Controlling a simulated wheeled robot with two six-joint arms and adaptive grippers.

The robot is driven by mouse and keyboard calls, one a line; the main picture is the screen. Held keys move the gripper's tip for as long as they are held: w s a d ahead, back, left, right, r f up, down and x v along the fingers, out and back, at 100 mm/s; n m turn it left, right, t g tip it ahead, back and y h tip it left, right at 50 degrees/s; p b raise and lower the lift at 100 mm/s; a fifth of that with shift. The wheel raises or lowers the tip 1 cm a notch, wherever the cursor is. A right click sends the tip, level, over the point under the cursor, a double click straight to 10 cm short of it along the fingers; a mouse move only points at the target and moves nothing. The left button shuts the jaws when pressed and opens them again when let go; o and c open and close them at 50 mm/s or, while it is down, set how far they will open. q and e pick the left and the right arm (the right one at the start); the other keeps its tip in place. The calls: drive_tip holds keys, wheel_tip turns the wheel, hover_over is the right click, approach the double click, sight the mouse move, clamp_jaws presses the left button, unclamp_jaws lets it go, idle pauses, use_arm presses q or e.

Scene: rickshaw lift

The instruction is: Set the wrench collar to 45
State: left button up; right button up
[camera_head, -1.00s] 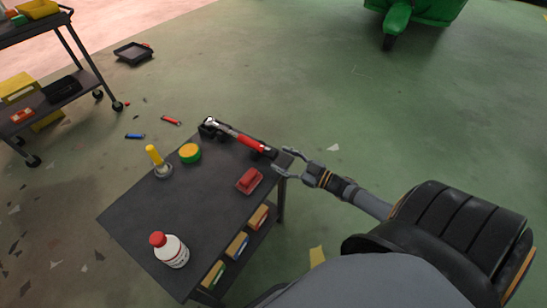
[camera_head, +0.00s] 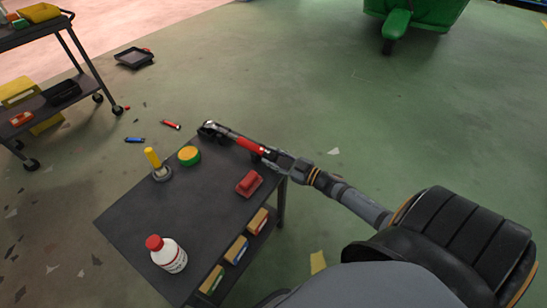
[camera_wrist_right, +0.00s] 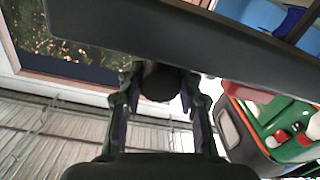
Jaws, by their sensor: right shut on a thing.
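The torque wrench (camera_head: 248,146) has a red handle section, a metal shaft and a ratchet head. It lies along the far right edge of the dark cart top (camera_head: 205,215), head to the left. My right gripper (camera_head: 276,160) is at its near, right-hand end, at the cart's right corner. In the right wrist view the fingers (camera_wrist_right: 160,85) flank the wrench's round dark end (camera_wrist_right: 160,82), and the gripper is shut on it. The collar's scale and number are too small to read. My left gripper is not in view.
On the cart stand a white bottle with red cap (camera_head: 168,256), a yellow-handled tool (camera_head: 155,162), a green-yellow round tin (camera_head: 189,156) and a red block (camera_head: 249,183). Small boxes (camera_head: 237,249) fill a lower shelf. Another cart (camera_head: 65,75) stands at left.

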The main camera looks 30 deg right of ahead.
drive_tip(key=shift+n, duration=0.3)
drive_tip(key=shift+n+p, duration=0.45)
drive_tip(key=shift+n, duration=0.15)
drive_tip(key=n+p, duration=0.1)
drive_tip(key=n, duration=0.5)
drive_tip(key=shift+p, duration=0.3)
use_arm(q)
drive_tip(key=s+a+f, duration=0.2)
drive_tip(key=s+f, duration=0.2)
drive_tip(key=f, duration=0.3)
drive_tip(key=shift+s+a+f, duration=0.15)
use_arm(e)
drive_tip(key=shift+n, duration=1.8)
drive_tip(key=o, duration=1.2)
